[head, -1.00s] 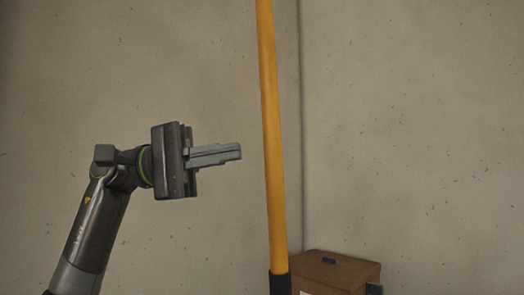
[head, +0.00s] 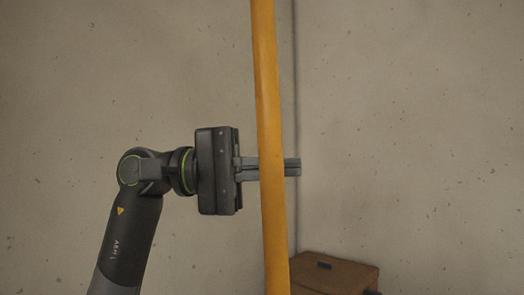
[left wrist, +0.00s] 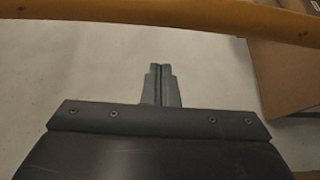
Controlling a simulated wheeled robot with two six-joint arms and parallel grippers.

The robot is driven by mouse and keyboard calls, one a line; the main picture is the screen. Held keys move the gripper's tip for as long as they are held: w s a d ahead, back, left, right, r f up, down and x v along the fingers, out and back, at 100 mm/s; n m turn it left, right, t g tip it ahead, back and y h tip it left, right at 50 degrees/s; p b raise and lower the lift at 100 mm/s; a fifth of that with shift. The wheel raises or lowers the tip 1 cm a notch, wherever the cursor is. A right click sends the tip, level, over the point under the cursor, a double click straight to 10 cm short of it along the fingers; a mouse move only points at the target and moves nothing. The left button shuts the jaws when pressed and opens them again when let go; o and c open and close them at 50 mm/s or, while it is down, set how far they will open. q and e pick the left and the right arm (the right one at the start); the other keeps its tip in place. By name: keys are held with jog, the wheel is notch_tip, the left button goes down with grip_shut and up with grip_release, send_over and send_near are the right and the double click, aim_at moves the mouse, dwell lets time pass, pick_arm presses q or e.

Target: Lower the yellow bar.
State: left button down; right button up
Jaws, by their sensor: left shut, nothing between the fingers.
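The yellow bar (head: 266,120) stands nearly upright in the head view, running from the top edge to the bottom edge. Its two ends are out of view. My left gripper (head: 297,166) is shut and empty. Its fingers pass behind the bar, and the tips show just to the right of it. In the left wrist view the bar (left wrist: 130,15) crosses the top, beyond the shut fingertips (left wrist: 160,68), with a gap in the picture between them. I cannot tell whether the fingers touch the bar. My right gripper is not in view.
A brown box (head: 335,272) stands at the lower right, by the foot of the view, and also shows at the right of the left wrist view (left wrist: 285,75). A plain concrete wall (head: 420,120) lies behind. The space left of the bar is clear apart from my arm.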

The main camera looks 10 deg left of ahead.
aim_at(260, 170)
pick_arm(q)
jog(key=s, duration=0.1)
jog(key=s+a+p, duration=0.1)
jog(key=s, duration=0.1)
jog(key=shift+a, duration=0.3)
jog(key=shift+s+f, duration=0.1)
jog(key=shift+s, duration=0.1)
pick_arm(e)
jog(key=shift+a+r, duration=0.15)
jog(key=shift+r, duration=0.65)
pick_arm(q)
jog(key=shift+a, duration=0.1)
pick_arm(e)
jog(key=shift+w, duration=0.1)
